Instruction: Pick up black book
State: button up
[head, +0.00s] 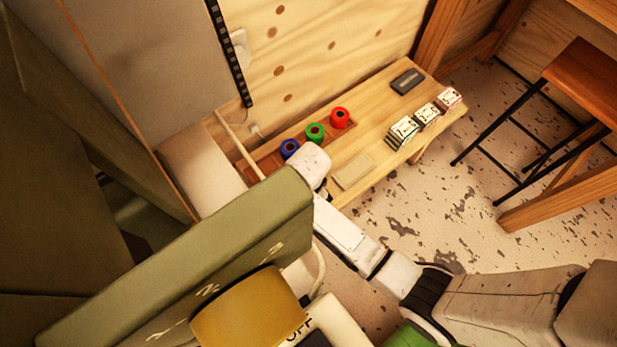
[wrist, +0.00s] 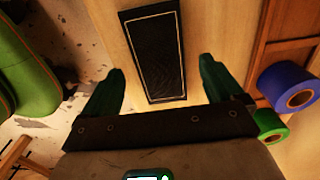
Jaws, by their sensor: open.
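A black book (wrist: 153,55) with a thin pale border lies flat on the wooden bench in the wrist view. My gripper (wrist: 160,70) is open, with one dark green finger to each side of the book's near end. The fingers look apart from the book; their height above it is hard to judge. In the head view my white arm reaches over the bench and the fingers are hidden. A pale flat rectangle (head: 353,171) lies beside the arm there, and a dark flat item (head: 407,81) lies at the far end.
Blue (head: 290,148), green (head: 315,132) and red (head: 340,117) rolls stand in a wooden rack along the wall. Several small boxes (head: 404,131) line the bench's right edge. A stool (head: 579,79) stands at right. The bench middle is clear.

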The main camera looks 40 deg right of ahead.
jog(key=shift+f, duration=0.95)
jog(key=c, duration=1.2)
jog(key=shift+r, duration=0.1)
